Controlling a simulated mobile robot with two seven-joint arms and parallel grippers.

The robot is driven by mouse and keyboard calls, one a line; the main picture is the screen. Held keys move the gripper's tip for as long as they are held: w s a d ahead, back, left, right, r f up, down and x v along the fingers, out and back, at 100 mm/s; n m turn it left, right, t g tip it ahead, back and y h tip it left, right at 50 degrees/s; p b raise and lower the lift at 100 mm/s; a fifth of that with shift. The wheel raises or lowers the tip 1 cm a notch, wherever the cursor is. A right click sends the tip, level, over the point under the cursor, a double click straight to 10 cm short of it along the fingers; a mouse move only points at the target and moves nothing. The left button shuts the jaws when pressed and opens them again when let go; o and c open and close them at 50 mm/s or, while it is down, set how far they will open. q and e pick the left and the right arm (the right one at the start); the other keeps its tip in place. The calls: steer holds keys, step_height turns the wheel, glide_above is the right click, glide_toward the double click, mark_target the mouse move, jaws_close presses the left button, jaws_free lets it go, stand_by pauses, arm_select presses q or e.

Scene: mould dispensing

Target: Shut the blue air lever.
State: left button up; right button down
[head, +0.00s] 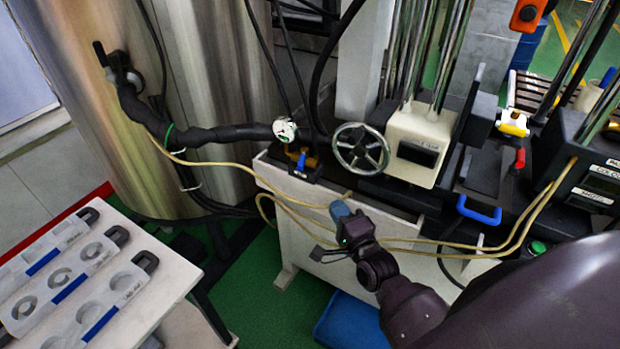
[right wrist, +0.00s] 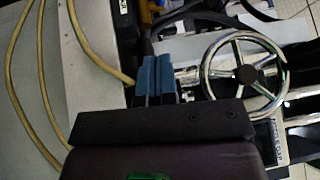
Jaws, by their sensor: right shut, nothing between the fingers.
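The small blue air lever (head: 301,159) sits on a brass valve (head: 309,161) beside the round white gauge, left of the handwheel. It stands roughly upright in the head view. My right gripper (head: 339,209) is below and to the right of the lever, apart from it, with its blue fingertips pointing up toward the machine. In the right wrist view its blue fingers (right wrist: 156,76) are together with nothing between them. The lever is not clear in the right wrist view, where the top edge cuts off the valve area. My left gripper is not in view.
A spoked handwheel (head: 360,148) stands right of the valve and also shows in the right wrist view (right wrist: 246,73). Yellow hoses (head: 430,241) hang around my right gripper. A thick black hose (head: 215,133) runs to the gauge (head: 285,129). A white table (head: 165,280) with mould trays stands lower left.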

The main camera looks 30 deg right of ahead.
steer(key=s+m, duration=0.1)
steer(key=m, duration=0.1)
glide_toward(302, 161)
steer(key=w+d, duration=0.2)
steer(key=d, duration=0.1)
steer(key=shift+h, duration=0.4)
steer(key=shift+w+a+f+p, duration=0.1)
steer(key=shift+w+a+p, duration=0.2)
steer(key=shift+w+a, duration=1.15)
steer(key=w+a, duration=0.2)
steer(key=a, duration=0.1)
steer(key=shift+w+a, duration=0.1)
steer(key=shift+a, duration=0.15)
